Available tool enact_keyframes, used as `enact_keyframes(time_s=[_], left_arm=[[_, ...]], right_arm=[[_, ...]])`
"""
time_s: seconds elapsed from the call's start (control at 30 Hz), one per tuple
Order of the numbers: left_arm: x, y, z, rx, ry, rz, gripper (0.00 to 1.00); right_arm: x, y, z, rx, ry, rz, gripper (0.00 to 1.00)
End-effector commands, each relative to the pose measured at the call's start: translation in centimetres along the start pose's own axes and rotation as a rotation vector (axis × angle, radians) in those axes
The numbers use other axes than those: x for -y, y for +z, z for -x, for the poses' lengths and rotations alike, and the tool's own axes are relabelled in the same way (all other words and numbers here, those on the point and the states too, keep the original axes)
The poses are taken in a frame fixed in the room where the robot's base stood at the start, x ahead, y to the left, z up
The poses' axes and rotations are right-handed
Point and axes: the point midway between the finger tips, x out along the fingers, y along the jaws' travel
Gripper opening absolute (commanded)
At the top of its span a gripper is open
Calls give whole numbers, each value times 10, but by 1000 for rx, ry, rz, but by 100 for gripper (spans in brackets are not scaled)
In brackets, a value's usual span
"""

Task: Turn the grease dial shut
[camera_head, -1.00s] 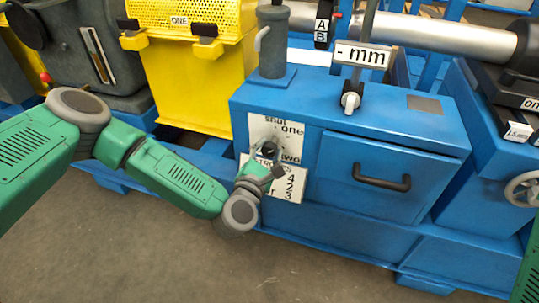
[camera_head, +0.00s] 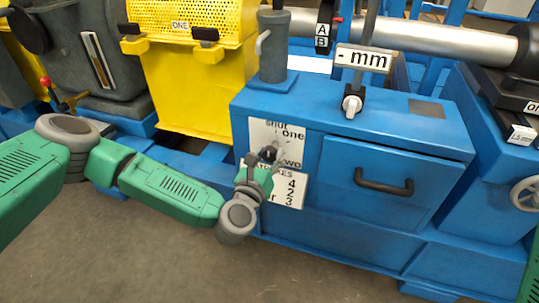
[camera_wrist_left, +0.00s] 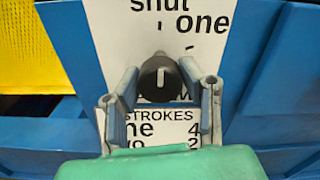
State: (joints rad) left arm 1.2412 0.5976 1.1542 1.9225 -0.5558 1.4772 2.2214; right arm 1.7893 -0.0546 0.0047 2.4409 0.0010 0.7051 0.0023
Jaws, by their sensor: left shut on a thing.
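The grease dial is a round black knob (camera_wrist_left: 160,82) with a white line on its face. In the left wrist view the line stands upright, toward the tick under the word "shut". In the head view the dial (camera_head: 268,152) is partly hidden by my fingers, on a white plate (camera_head: 259,130) lettered "shut", "one" and "two". My left gripper (camera_head: 262,160) reaches it from below left. In the left wrist view the gripper (camera_wrist_left: 160,92) has one finger on each side of the knob and is shut on it. My right gripper is out of view.
A lower label lists strokes (camera_head: 289,190). The blue cabinet has a drawer with a dark handle (camera_head: 383,184) to the right. A yellow guard (camera_head: 187,85) is to the left. The floor in front is clear.

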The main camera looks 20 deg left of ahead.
Motion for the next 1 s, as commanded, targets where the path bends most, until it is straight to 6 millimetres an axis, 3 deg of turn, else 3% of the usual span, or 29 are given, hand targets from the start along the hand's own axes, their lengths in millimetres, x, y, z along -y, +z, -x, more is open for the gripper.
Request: enact_keyframes(time_s=[0.03, 0.67, 0.7, 0.77, 1.0], left_arm=[[-2, -8, 3, -19, 2, 12, 5], [-2, -8, 3, -18, 1, 64, 5], [-2, -8, 3, -18, 1, 63, 37], [-2, -8, 3, -17, 2, 64, 54], [0, -3, 2, -7, 0, 65, 54]], right_arm=[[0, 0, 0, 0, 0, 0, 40], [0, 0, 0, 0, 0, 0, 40], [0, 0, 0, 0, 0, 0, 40], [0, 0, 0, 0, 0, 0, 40], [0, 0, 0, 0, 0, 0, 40]])
